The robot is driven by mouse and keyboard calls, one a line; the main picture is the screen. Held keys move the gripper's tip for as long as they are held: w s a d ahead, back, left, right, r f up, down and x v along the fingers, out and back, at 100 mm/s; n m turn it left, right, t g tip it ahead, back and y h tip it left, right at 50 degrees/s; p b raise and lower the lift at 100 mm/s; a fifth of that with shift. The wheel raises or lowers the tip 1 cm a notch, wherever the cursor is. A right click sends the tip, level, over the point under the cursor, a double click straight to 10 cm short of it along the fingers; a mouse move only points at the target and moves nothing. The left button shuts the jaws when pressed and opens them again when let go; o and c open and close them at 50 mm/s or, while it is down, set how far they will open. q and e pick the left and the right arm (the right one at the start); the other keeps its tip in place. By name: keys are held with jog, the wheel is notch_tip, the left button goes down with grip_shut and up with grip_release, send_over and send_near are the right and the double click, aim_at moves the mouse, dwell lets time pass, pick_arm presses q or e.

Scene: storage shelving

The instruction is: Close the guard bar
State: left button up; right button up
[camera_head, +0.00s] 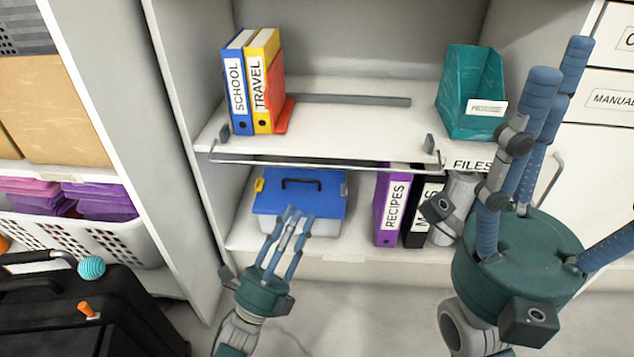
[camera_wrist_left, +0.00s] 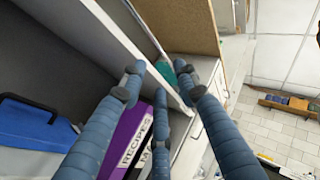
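The guard bar (camera_head: 330,163) is a thin metal bar along the front of the upper shelf. It runs at about the shelf's front edge, between a small grey bracket (camera_head: 224,133) on the left and another (camera_head: 428,144) on the right. It hangs low and does not stand up across the binders. My left gripper (camera_head: 294,216) is below and in front of the bar, before the lower shelf. Its fingers are apart and empty, also in the left wrist view (camera_wrist_left: 160,85). My right gripper (camera_head: 588,150) is at the right with its fingers spread and empty.
The upper shelf (camera_head: 350,135) holds blue and yellow binders (camera_head: 252,85) and a teal file box (camera_head: 470,95). The lower shelf holds a blue-lidded box (camera_head: 298,195) and a purple binder (camera_head: 392,208). A black suitcase (camera_head: 85,320) stands at the lower left.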

pick_arm(q)
jog(key=b+x, duration=0.1)
jog(key=x, duration=0.9)
jog(key=shift+w+r+b, duration=0.25)
jog(key=shift+w+b, duration=0.05)
jog(key=shift+b, duration=0.1)
grip_shut()
